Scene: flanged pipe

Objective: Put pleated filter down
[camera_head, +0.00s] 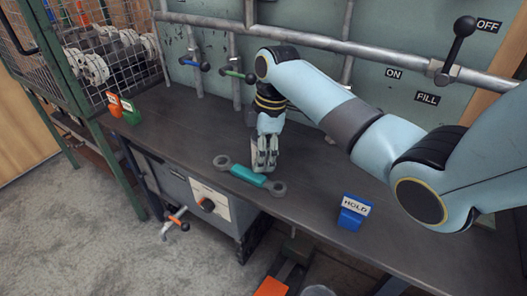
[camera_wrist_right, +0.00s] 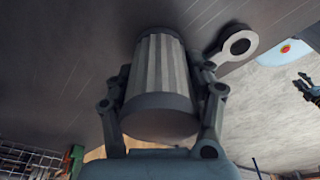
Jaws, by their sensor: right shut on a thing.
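The pleated filter (camera_wrist_right: 160,75) is a grey ribbed cylinder with dark end caps, seen in the right wrist view. My right gripper (camera_head: 265,158) is shut on it, with a finger on each side; the jaws also show in the right wrist view (camera_wrist_right: 162,105). In the head view the gripper points down at the dark workbench (camera_head: 330,188), just behind the teal-handled ring tool. The filter is hard to make out there, and I cannot tell whether it touches the bench. A dark jaw-like part (camera_wrist_right: 309,88), possibly my left gripper, shows at the wrist view's right edge.
The ring-ended tool (camera_head: 249,176) lies close in front of the gripper. A blue HOLD marker (camera_head: 352,213) stands to the right. Orange (camera_head: 115,103) and green (camera_head: 131,113) markers stand at the left. Pipes with blue and green valve handles (camera_head: 238,75) run behind. Bench between tool and HOLD marker is clear.

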